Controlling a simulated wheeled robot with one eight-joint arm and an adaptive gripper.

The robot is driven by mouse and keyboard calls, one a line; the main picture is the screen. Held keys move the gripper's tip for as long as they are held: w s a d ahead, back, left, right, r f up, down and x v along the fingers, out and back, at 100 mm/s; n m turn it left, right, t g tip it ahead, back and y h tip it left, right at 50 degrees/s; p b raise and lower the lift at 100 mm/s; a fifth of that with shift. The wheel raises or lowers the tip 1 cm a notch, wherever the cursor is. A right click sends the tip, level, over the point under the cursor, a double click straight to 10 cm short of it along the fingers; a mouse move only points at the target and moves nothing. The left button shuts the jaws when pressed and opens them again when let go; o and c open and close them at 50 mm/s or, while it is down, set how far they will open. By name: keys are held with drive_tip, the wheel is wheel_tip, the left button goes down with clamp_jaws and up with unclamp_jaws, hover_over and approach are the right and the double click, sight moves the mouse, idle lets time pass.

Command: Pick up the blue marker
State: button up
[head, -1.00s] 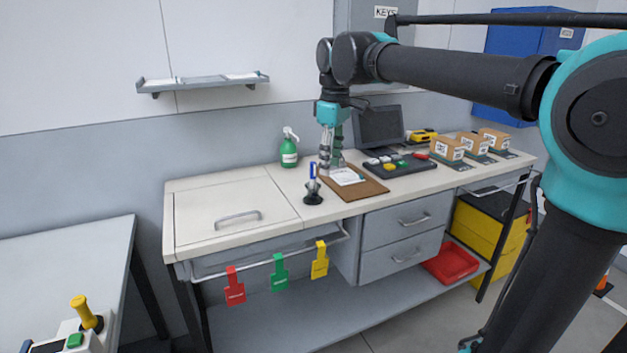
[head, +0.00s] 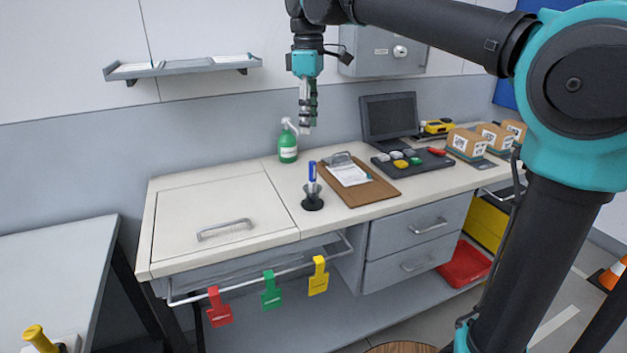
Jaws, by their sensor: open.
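The blue marker (head: 312,171) stands upright in a small metal holder (head: 312,193) with a dark round base, on the bench top left of the clipboard. My gripper (head: 306,128) points down with its fingers above and behind the marker in the picture, beside the green spray bottle. It is open and holds nothing. A clear gap shows between the fingertips and the marker. How far the fingers are from the marker in depth is hard to tell.
A green spray bottle (head: 288,146) stands at the back. The bench's left top (head: 190,205) is clear. Coloured tags hang from the front rail.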

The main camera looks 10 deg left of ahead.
approach(313, 173)
drive_tip(key=f, duration=0.3)
drive_tip(key=a+f, duration=0.1)
drive_tip(key=f, duration=0.1)
drive_tip(key=shift+w+f, duration=0.15)
drive_tip(key=shift+w, duration=0.05)
drive_tip(key=shift+w+d+f, duration=0.15)
drive_tip(key=shift+d+f, duration=0.05)
drive_tip(key=shift+f, duration=1.15)
drive_tip(key=shift+w+d+f, duration=0.15)
drive_tip(key=shift+f, duration=1.15)
clamp_jaws()
